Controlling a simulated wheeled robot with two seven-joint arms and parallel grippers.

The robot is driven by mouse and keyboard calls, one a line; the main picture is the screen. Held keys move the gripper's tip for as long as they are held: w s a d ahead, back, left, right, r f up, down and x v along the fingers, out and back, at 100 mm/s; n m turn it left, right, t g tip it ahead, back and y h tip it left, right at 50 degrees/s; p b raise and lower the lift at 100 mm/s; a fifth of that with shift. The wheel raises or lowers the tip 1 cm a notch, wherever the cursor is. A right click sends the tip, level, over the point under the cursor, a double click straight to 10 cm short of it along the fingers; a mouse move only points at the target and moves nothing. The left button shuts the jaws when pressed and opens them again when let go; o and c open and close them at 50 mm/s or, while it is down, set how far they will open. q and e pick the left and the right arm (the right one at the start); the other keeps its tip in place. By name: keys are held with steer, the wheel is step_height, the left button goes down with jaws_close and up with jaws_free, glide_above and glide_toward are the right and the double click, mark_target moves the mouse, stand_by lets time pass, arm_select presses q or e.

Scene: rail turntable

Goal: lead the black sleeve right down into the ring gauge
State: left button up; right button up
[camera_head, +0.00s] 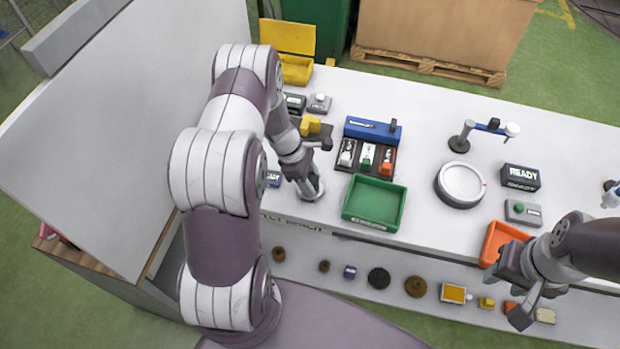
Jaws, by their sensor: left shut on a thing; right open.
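My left gripper (309,186) points down at the table's near edge, left of the green tray. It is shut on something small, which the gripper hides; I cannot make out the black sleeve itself. A grey round piece (316,196), perhaps the ring gauge, shows right under and around the fingertips. Whether the held thing is above it or inside it cannot be told. My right gripper (516,292) is open and empty, in front of the table's near edge at the right, by the orange tray.
A green tray (349,214) stands just right of my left gripper. Behind are a blue block (362,128) and a dark rack (349,168). A round white-topped turntable (461,183), a READY box (521,177) and an orange tray (490,250) are further right. Several parts lie on a lower shelf (335,290).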

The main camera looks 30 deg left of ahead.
arm_select(q)
steer(key=shift+f, duration=0.1)
stand_by(0.5)
steer(key=o, duration=1.3)
steer(key=shift+o, duration=0.2)
steer(key=b+v, duration=0.2)
steer(key=v, duration=1)
steer(key=s+d+r+m+y, duration=0.4)
steer(key=s+d+m, duration=0.8)
steer(key=m, duration=0.9)
steer(key=shift+s+d+r+b, duration=0.35)
steer(key=shift+s+r+b, duration=0.1)
steer(key=shift+r, duration=0.65)
